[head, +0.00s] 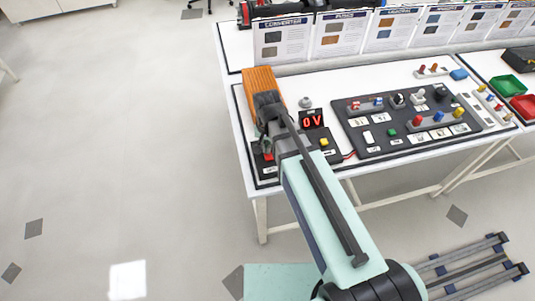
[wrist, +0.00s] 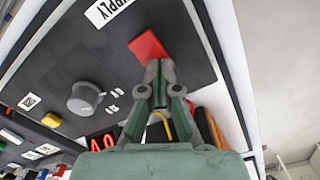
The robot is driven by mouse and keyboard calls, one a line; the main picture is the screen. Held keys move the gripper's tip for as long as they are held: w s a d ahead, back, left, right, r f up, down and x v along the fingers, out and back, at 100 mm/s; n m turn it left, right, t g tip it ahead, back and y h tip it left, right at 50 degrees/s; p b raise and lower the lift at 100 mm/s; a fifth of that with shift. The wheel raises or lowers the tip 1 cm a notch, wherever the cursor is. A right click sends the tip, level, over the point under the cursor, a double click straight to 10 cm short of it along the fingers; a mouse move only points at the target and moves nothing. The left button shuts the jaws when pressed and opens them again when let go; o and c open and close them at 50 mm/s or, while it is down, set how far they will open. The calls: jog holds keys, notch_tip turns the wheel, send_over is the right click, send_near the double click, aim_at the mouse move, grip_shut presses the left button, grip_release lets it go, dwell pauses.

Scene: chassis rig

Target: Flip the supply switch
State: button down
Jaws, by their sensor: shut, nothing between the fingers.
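The supply switch (wrist: 148,44) is a red rocker on a dark panel, beside a white label reading SUPPLY (wrist: 105,10) in the wrist view. My gripper (wrist: 160,66) is shut and empty, its fingertips at the lower edge of the red switch. I cannot tell whether they touch it, and they hide part of it. In the head view a bit of red (head: 268,156) shows by my gripper, which my arm largely hides.
A grey knob (wrist: 85,98) stands on the panel. An orange block (head: 261,79) sits behind my wrist. A dark control board (head: 375,140) with knobs and coloured posts lies to the right. Upright information cards (head: 340,34) line the back. Floor left of the table is clear.

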jog(key=shift+r, duration=0.1)
jog(key=shift+r+p, duration=2.6)
jog(key=shift+r, duration=0.8)
